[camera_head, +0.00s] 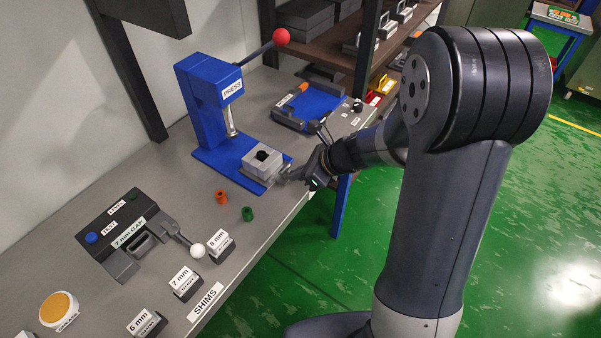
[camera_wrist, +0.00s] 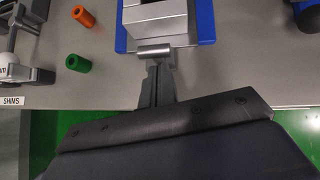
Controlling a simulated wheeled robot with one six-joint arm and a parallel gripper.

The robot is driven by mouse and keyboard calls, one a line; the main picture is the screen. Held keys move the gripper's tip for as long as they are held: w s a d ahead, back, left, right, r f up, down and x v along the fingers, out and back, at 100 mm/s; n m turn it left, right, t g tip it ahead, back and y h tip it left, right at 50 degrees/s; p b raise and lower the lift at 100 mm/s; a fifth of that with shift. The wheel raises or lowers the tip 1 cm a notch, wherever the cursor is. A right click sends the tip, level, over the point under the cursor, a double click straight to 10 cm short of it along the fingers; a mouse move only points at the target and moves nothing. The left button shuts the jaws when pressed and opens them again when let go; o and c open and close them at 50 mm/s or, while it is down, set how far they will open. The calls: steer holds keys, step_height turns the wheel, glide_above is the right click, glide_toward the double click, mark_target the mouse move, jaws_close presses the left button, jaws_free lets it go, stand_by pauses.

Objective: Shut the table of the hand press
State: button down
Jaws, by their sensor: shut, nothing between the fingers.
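The blue hand press (camera_head: 212,112) stands on the bench with its red-knobbed lever raised to the right. Its grey table (camera_head: 265,163) carries a block with a black knob and sits forward of the ram, at the front of the blue base. The wrist view shows the table (camera_wrist: 158,22) at the top, with a round metal bar (camera_wrist: 153,53) across its front. My gripper (camera_head: 285,178) is shut and empty at the front of the table. In the wrist view its fingertips (camera_wrist: 156,66) lie right by the bar. I cannot tell whether they touch it.
An orange piece (camera_head: 221,196) and a green piece (camera_head: 247,214) stand left of the press's front. A gap gauge (camera_head: 130,235) and labelled shims (camera_head: 186,283) lie nearer. A blue fixture (camera_head: 308,105) is to the right. The bench edge runs below my gripper.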

mark_target(266, 154)
steer(key=w+a, duration=0.2)
steer(key=w+a+p, duration=0.1)
steer(key=w+a, duration=0.1)
steer(key=a, duration=0.1)
steer(key=w+a+p, duration=0.1)
steer(key=w+a, duration=0.1)
steer(key=shift+a, duration=0.4)
steer(key=shift+w+a+r, duration=0.15)
steer(key=shift+w, duration=0.05)
